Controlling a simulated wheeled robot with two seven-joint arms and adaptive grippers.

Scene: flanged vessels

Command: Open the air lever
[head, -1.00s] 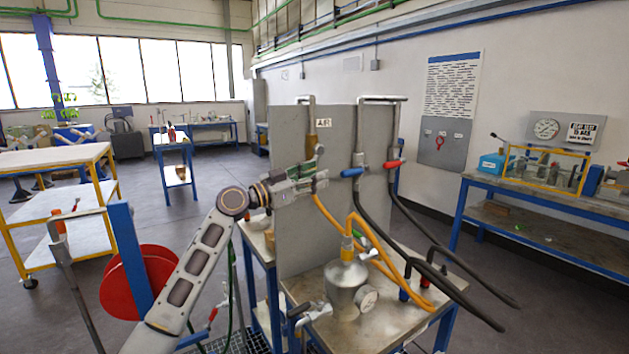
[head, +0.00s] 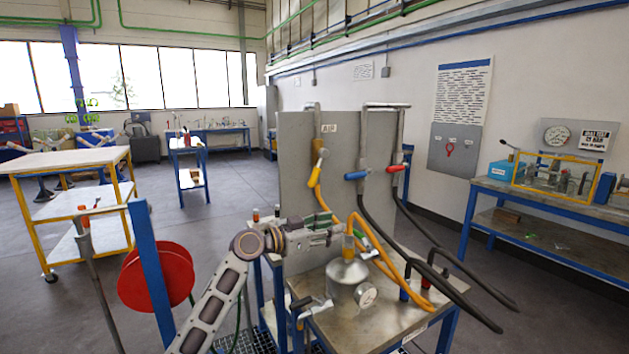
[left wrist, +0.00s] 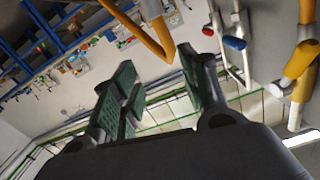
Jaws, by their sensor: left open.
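The air lever (head: 315,176) is a yellow handle on a pipe below the AIR label (head: 328,128), on the left of the grey panel. It hangs down, tilted slightly left. A yellow part that looks like this lever shows at the right of the left wrist view (left wrist: 301,60). My left gripper (head: 338,228) is open, below the lever and apart from it, near the top of the metal vessel (head: 347,281). Its green-padded fingers show in the left wrist view (left wrist: 158,66) with nothing between them. My right gripper is not in view.
A blue-handled valve (head: 355,175) and a red-handled valve (head: 396,168) sit right of the lever, with black hoses hanging down. The grey panel (head: 296,180) stands behind.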

